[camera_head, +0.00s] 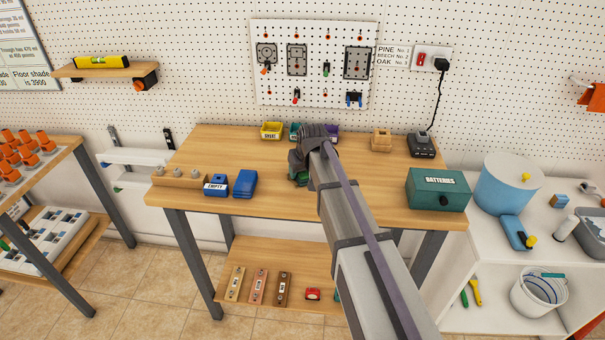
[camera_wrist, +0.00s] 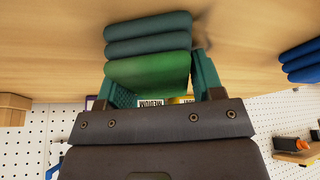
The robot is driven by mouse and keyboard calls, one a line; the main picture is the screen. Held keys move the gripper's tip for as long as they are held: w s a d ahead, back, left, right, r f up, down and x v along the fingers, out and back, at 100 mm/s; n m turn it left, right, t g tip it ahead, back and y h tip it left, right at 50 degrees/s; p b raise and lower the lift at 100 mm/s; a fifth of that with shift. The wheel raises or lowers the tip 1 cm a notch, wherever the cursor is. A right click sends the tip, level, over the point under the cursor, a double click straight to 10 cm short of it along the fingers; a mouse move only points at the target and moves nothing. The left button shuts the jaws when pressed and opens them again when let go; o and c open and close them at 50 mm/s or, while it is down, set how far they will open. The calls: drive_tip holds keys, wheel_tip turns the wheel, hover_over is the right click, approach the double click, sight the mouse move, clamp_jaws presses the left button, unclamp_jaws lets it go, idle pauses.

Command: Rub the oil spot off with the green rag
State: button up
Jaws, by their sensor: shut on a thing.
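The green rag (camera_wrist: 148,72) shows in the wrist view as a folded, ridged bundle, bright green nearest me and darker grey-green beyond. My gripper (camera_wrist: 152,66) is shut on it, with a teal finger at each side. The rag is close to the wooden tabletop; I cannot tell whether it touches. In the head view my gripper (camera_head: 299,178) is over the middle of the workbench (camera_head: 265,205), mostly hidden by my arm. A dark smudge shows beside the rag in the wrist view; I cannot tell whether it is the oil spot or a shadow.
A folded blue cloth (camera_head: 246,183) and the EMPTY box (camera_head: 216,185) lie left of my gripper. The green BATTERIES box (camera_head: 437,190) stands right. Small bins (camera_head: 272,130), a wooden block (camera_head: 382,140) and a charger (camera_head: 421,146) line the back.

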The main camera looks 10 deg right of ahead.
sight(304, 190)
drive_tip(key=shift+w+d, duration=0.35)
drive_tip(key=shift+w, duration=0.6)
drive_tip(key=shift+w+d, duration=0.3)
drive_tip(key=shift+w, duration=0.6)
drive_tip(key=shift+s+d, duration=0.3)
drive_tip(key=shift+d, duration=0.5)
drive_tip(key=shift+s+a+f, duration=0.1)
drive_tip(key=shift+s+a, duration=0.2)
drive_tip(key=shift+s, duration=0.55)
drive_tip(key=shift+s+a, duration=0.25)
drive_tip(key=shift+s, duration=0.55)
drive_tip(key=shift+s+a, duration=0.25)
drive_tip(key=shift+s, duration=0.25)
drive_tip(key=shift+s+a, duration=0.2)
drive_tip(key=shift+s, duration=0.3)
drive_tip(key=shift+s+a, duration=0.2)
drive_tip(key=shift+s, duration=0.6)
drive_tip(key=shift+s+a, duration=0.2)
drive_tip(key=shift+s, duration=0.6)
drive_tip(key=shift+s+a, duration=0.2)
drive_tip(key=shift+s, duration=0.3)
drive_tip(key=shift+s+a, duration=0.2)
drive_tip(key=shift+s, duration=0.3)
drive_tip(key=shift+w, duration=0.1)
